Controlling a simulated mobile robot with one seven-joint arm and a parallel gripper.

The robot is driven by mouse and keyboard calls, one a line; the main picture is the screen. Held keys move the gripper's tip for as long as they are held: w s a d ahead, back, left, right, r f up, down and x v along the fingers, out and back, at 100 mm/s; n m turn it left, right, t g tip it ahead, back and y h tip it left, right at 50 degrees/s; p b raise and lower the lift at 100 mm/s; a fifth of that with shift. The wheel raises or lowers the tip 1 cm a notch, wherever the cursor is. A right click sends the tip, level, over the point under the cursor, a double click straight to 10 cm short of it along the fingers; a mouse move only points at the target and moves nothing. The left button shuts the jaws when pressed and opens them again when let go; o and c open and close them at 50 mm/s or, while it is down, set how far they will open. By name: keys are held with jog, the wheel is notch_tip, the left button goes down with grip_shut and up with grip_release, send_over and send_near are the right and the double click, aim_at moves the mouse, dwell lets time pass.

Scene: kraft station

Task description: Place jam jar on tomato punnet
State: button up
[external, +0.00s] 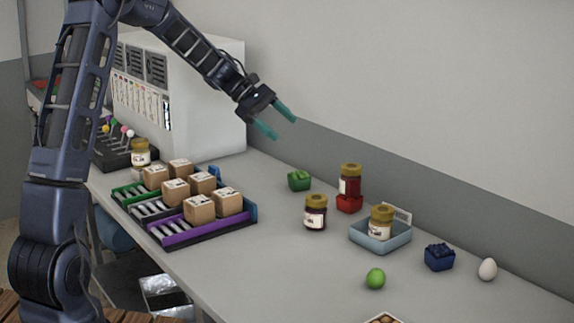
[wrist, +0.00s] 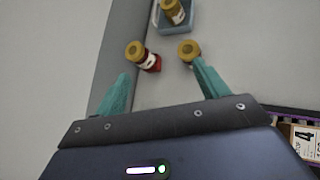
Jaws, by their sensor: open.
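My gripper (external: 284,128) is open and empty, raised above the back of the table near the wall. It shows in the wrist view (wrist: 162,72) with its teal fingers apart. A red jam jar (external: 350,182) with a gold lid appears to rest on the red tomato punnet (external: 348,204); the wrist view shows this jar (wrist: 136,50) beyond the left finger. A dark jam jar (external: 316,214) stands upright on the table to their left, and in the wrist view its lid (wrist: 188,48) is just beyond the right fingertip. No jar is between the fingers.
A blue-grey tray (external: 366,242) holds a pale-labelled jar (external: 381,222). A green punnet (external: 299,180), blue punnet (external: 439,258), lime (external: 375,278) and egg (external: 487,269) stand around. Racks with several boxes (external: 199,208) are at left. The table's middle is fairly clear.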

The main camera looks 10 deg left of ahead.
jog(key=s+a+r+m+t+y, duration=0.2)
jog(key=s+a+r+m+y, duration=0.1)
jog(key=s+a+r, duration=0.55)
jog(key=s+a+m+t+y, duration=0.2)
jog(key=s+a+m+y, duration=0.1)
jog(key=s+a, duration=1)
jog(key=s+a+m+t+y, duration=0.3)
jog(key=s+a, duration=0.9)
jog(key=s, duration=0.5)
jog(key=shift+s+a+m+y, duration=0.2)
jog(key=shift+a+m+y, duration=0.15)
jog(key=shift+m+y, duration=0.6)
jog(key=shift+o, duration=0.5)
jog(key=shift+f+m+h, duration=0.1)
jog(key=shift+m+h, duration=0.15)
